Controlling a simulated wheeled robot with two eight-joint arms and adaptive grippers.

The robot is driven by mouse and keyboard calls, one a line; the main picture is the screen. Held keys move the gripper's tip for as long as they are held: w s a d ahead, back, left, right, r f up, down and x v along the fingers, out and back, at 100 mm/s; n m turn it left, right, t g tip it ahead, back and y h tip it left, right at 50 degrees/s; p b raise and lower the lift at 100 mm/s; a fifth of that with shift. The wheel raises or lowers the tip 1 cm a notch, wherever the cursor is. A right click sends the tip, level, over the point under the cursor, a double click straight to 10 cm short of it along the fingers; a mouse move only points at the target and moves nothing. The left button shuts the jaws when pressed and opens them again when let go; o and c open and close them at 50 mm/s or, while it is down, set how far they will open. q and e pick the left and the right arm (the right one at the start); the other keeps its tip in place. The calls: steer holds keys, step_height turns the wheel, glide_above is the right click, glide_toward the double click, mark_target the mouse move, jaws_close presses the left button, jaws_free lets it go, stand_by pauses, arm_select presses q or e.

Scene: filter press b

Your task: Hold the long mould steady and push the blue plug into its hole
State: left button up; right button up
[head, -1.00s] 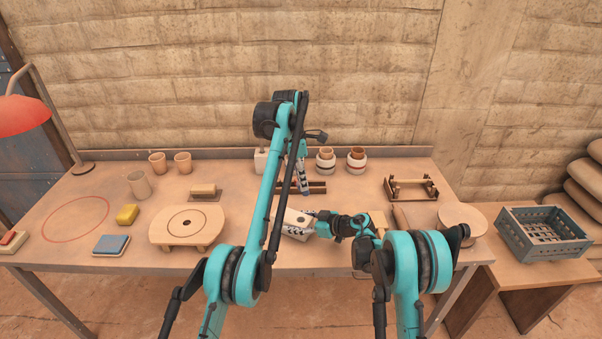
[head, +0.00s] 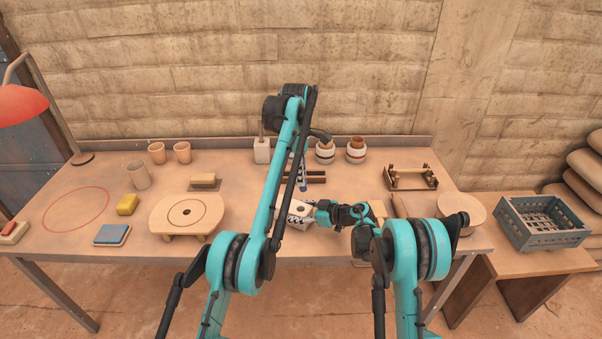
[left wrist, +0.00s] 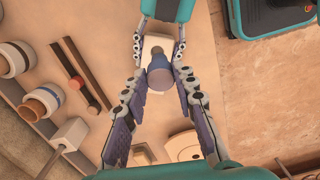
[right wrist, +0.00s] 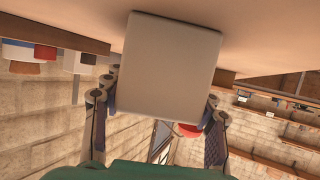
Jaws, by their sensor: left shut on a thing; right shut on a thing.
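The long mould (head: 301,208) is a pale block above the front part of the table, tilted in the head view. My right gripper (head: 309,214) is shut on it, with a finger on each side in the right wrist view, where the mould (right wrist: 172,65) fills the middle. My left gripper (left wrist: 164,76) is shut on the blue plug (left wrist: 159,76), with its darker narrow end towards the mould's pale face (left wrist: 154,42). The plug covers the spot where a hole would be, so I cannot tell whether its tip is in. In the head view my left arm partly hides the mould.
A rack of dark bars (head: 316,177) lies behind the mould. Two banded cups (head: 325,153) (head: 356,152) stand at the back. A round-holed plaster form (head: 165,222) is to the left, a wooden frame (head: 410,180) to the right. The left tabletop has free room.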

arm_select(q)
steer(key=shift+s+f+m+y, duration=0.25)
steer(key=shift+f+m+y, duration=0.25)
steer(key=shift+m, duration=0.7)
steer(key=shift+w, duration=0.35)
steer(key=shift+m, duration=0.3)
steer(key=shift+f, duration=0.1)
steer(key=shift+w+d+f+m, duration=0.1)
steer(key=shift+w+m, duration=0.05)
steer(key=shift+m, duration=0.35)
steer(key=shift+w+d+m, duration=0.1)
steer(key=shift+m, duration=0.4)
steer(key=shift+f+t, duration=0.1)
steer(key=shift+t, duration=0.2)
steer(key=shift+s+f+m+t+y, duration=0.15)
steer(key=shift+f+m+y, duration=0.1)
steer(key=shift+m, duration=0.4)
steer(key=shift+f+m+t+y, duration=0.15)
steer(key=shift+m+y, duration=0.1)
steer(key=shift+m, duration=0.4)
